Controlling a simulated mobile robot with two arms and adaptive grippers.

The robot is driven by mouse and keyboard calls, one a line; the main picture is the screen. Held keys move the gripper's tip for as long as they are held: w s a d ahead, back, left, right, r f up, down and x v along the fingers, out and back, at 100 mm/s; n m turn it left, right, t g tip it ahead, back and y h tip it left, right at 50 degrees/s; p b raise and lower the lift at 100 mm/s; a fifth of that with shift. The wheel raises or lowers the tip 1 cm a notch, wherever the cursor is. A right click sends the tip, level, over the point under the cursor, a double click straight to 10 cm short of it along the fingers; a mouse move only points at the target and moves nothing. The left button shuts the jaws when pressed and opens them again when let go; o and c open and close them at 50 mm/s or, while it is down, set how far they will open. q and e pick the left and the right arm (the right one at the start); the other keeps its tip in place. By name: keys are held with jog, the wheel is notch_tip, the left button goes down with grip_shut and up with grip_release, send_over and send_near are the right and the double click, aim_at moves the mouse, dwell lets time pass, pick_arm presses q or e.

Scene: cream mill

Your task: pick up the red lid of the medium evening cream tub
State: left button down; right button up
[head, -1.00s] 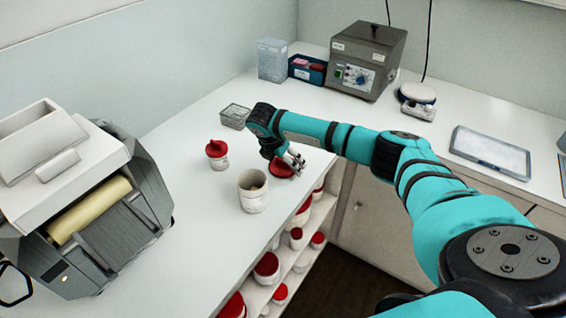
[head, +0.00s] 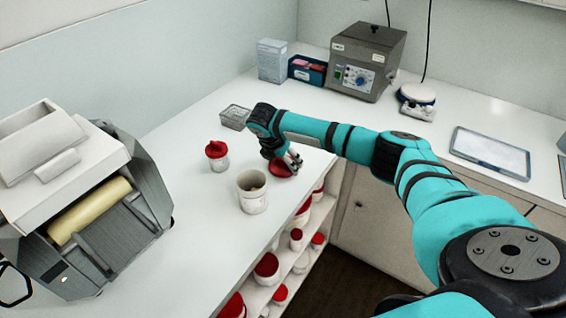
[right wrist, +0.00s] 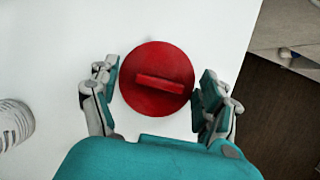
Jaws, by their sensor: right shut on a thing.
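The red lid (right wrist: 157,79) is a round disc with a raised bar across its top. It lies on or just above the white counter near its front edge, and it also shows in the head view (head: 283,168). My right gripper (right wrist: 157,92) is over it, with its fingers shut on the rim from both sides. In the head view the gripper (head: 292,160) partly covers the lid. An open white tub (head: 253,200) with something pale inside stands nearer, to the left of the lid. My left gripper is not in view.
A smaller tub with a red lid (head: 217,156) stands left of the gripper. A clear tray (head: 234,117) is behind. A roller mill (head: 90,205) stands at left. Shelves (head: 290,262) below the counter edge hold several red-lidded tubs. A grey device (head: 367,62) stands at the back.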

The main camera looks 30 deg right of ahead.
notch_tip(320, 180, up, 2)
jog(key=shift+w+r+b, duration=0.1)
jog(key=shift+b, duration=0.35)
jog(key=s, duration=0.2)
jog(key=shift+s+d+r, duration=0.35)
jog(key=shift+s, duration=0.05)
jog(key=c, duration=1.2)
jog(key=s+d+b, duration=0.1)
jog(key=s, duration=0.3)
jog(key=s+d+r, duration=0.1)
jog(key=s, duration=0.3)
jog(key=s+b, duration=0.1)
jog(key=s, duration=0.4)
jog(key=shift+d+r+b, duration=0.25)
jog(key=shift+d+b, duration=0.1)
jog(key=shift+d, duration=0.05)
grip_shut()
